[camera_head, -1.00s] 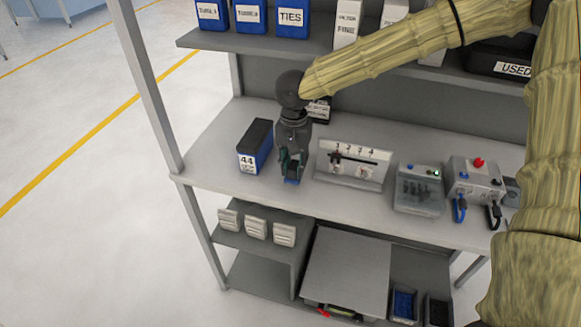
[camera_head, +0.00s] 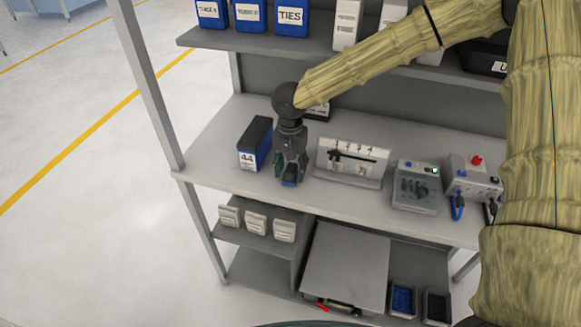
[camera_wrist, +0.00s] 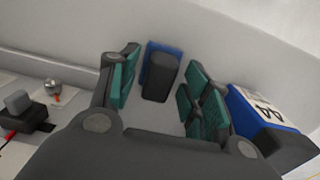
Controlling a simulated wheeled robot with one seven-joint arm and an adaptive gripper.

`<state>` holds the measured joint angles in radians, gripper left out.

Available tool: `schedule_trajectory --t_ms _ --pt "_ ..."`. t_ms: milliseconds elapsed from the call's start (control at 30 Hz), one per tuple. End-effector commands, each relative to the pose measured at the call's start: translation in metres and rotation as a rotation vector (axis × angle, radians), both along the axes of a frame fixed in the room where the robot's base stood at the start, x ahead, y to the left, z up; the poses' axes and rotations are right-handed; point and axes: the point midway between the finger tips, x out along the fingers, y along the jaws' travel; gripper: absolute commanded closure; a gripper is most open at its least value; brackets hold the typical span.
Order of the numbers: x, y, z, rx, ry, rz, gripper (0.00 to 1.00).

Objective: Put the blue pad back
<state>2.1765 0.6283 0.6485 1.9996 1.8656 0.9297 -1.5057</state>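The blue pad (camera_wrist: 164,48) is a small blue piece with a dark grey block on its near side. In the wrist view it stands between my gripper's teal-lined fingers (camera_wrist: 158,88), with gaps on both sides. My gripper is open around it, and I see no contact. In the head view my gripper (camera_head: 290,176) points down at the bench, and a bit of the blue pad (camera_head: 289,183) shows at its fingertips. The rest of the pad is hidden there by the fingers.
A blue and black box marked 44 (camera_head: 255,145) stands close left of my gripper. A white numbered stand (camera_head: 350,165) is close on the right. Farther right are a grey switch box (camera_head: 416,188) and a box with a red button (camera_head: 474,178). The bench's front edge is near.

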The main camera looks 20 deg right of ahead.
Motion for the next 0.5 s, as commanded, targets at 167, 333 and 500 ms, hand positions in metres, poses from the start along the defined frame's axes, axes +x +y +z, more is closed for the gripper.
schedule_trajectory --t_ms 167,333,500 --pt "0.0 0.0 0.001 0.001 -0.001 0.0 0.52" --pt "0.001 0.0 0.007 0.001 -0.002 0.0 0.52" --pt "0.001 0.0 0.029 0.001 -0.004 0.0 0.52"
